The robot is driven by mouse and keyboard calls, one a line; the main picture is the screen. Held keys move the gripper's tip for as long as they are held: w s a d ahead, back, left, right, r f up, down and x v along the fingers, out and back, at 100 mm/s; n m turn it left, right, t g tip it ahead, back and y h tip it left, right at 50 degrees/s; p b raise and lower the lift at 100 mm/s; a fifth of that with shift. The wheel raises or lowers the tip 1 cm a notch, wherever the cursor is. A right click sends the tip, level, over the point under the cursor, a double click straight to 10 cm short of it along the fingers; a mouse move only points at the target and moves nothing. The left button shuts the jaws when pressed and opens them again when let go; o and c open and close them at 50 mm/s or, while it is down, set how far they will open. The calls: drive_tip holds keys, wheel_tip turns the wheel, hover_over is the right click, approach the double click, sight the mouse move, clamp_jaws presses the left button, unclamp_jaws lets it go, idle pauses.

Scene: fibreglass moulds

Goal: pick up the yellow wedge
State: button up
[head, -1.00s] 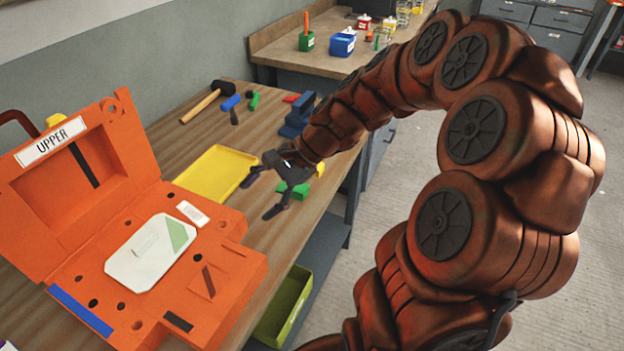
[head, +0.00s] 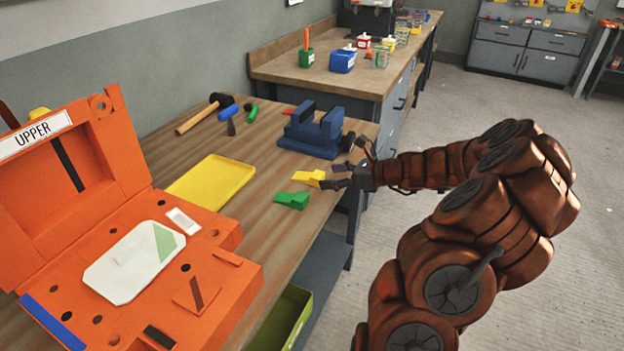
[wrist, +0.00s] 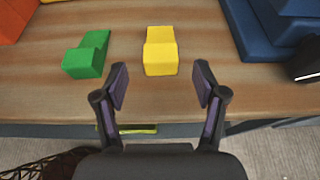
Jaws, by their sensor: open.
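The yellow wedge (head: 309,178) lies on the wooden bench near its right edge, just behind the green wedge (head: 292,200). In the wrist view the yellow wedge (wrist: 160,51) is ahead of my gripper (wrist: 160,88), roughly centred between the fingertips and a little beyond them. My gripper (head: 343,176) is open and empty at the bench's edge, to the right of the yellow wedge in the head view. The green wedge (wrist: 87,54) lies left of the fingers in the wrist view.
A blue vise (head: 312,138) stands behind the yellow wedge; its base (wrist: 262,35) is right of my gripper in the wrist view. A yellow tray (head: 213,182) and an orange mould (head: 215,275) lie to the left. A mallet (head: 200,115) lies at the back.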

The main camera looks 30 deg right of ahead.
sight(317, 174)
drive_tip(key=x, duration=0.2)
drive_tip(key=r+x, duration=0.1)
drive_tip(key=x, duration=0.1)
drive_tip(key=shift+w+a+f+p, duration=0.15)
drive_tip(key=shift+w+a+p, duration=0.05)
drive_tip(key=shift+w+p, duration=0.15)
drive_tip(key=shift+w+a+f, duration=0.2)
drive_tip(key=shift+w+f, duration=0.05)
drive_tip(key=shift+w, duration=0.2)
drive_tip(key=c, duration=1.2)
wheel_tip(317, 174, up, 9)
drive_tip(key=shift+f, duration=0.1)
drive_tip(key=shift+c, duration=0.2)
drive_tip(key=shift+r, duration=0.55)
drive_tip(key=shift+a+r, duration=0.1)
